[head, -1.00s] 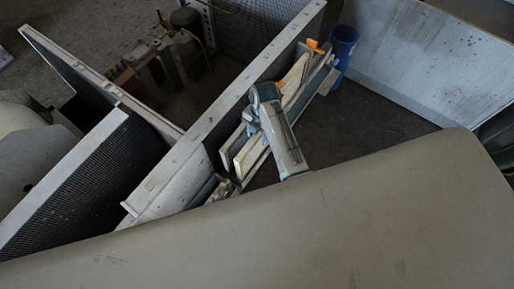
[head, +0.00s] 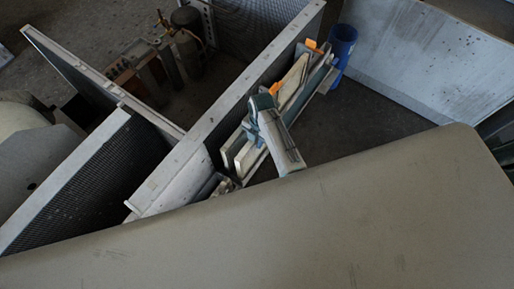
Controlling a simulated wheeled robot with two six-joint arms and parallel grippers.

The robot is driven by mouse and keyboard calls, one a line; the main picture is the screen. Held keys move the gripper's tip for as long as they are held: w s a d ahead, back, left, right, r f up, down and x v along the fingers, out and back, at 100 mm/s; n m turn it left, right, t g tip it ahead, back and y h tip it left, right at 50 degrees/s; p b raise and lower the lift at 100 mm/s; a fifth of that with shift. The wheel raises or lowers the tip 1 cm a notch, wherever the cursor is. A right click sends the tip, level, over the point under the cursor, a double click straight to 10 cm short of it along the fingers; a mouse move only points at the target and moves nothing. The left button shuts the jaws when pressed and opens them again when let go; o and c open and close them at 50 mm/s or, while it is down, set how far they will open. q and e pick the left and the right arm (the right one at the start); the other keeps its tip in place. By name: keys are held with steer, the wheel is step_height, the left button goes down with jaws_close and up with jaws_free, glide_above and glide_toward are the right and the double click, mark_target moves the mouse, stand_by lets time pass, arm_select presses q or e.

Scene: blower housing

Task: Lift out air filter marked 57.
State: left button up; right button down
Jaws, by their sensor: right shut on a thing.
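Several flat, pale-edged air filters (head: 294,78) stand on edge, side by side, in a narrow slot along the metal housing wall. Orange tabs show at their upper end and near the middle. No number can be read on any of them, so I cannot tell which is marked 57. My right gripper (head: 252,122) is over the middle of the row, shut on one of the filters. Its fingertips are mostly hidden by the hand. My left gripper is not in view.
A long metal partition (head: 225,110) runs beside the filters. A blue cylinder (head: 342,45) stands at their far end. A large beige panel (head: 270,220) fills the foreground. A grey panel (head: 430,55) stands at right, with dark open floor between.

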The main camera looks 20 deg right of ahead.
steer(key=shift+r, duration=0.1)
step_height(320, 180, up, 9)
steer(key=b, duration=0.2)
steer(key=shift+w+r+b, duration=0.1)
steer(key=shift+r+b, duration=0.05)
steer(key=shift+b, duration=0.2)
steer(key=shift+r, duration=0.3)
